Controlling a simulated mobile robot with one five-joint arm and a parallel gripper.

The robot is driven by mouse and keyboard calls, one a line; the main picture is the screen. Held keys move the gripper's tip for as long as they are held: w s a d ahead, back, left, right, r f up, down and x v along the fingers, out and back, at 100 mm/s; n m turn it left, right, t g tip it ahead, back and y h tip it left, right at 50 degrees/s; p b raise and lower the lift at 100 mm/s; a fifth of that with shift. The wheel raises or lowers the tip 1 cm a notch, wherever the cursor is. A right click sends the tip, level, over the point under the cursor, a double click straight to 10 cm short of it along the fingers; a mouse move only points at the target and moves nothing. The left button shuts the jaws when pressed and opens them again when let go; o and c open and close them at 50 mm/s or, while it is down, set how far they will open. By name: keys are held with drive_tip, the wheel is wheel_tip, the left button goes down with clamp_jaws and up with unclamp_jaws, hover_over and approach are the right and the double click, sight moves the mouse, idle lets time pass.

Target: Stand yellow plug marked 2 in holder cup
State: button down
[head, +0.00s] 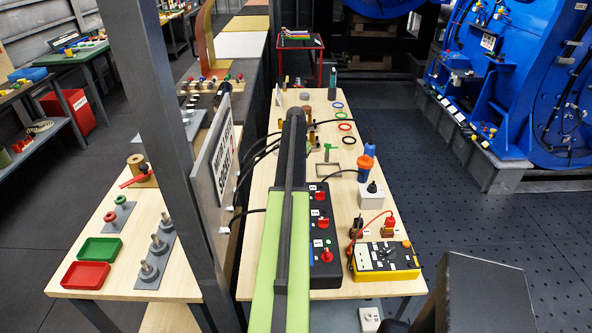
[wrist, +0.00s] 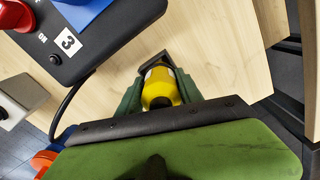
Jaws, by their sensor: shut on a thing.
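In the wrist view, my gripper (wrist: 160,92) has its green fingers closed on both sides of a yellow plug (wrist: 161,88). The plug has a pale band towards its far end, and a dark piece shows just beyond it. No number is readable on the plug. Pale wooden table top shows past the plug; I cannot tell the height above it. In the head view my arm runs up the middle over the table, and it hides the gripper's hold. I cannot pick out the holder cup for certain in either view.
A yellow meter (head: 385,260), a white socket block (head: 370,198) and an orange-and-blue plug (head: 364,170) stand to the right. A grey post (head: 165,130) rises at left.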

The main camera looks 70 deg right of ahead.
drive_tip(key=shift+f+b, duration=0.55)
drive_tip(key=shift+f, duration=0.05)
drive_tip(key=c, duration=0.7)
unclamp_jaws()
drive_tip(key=shift+r, duration=0.15)
wheel_tip(320, 180, up, 17)
drive_tip(key=p, duration=1.7)
drive_tip(key=shift+r+p, duration=0.1)
drive_tip(key=shift+p, duration=0.2)
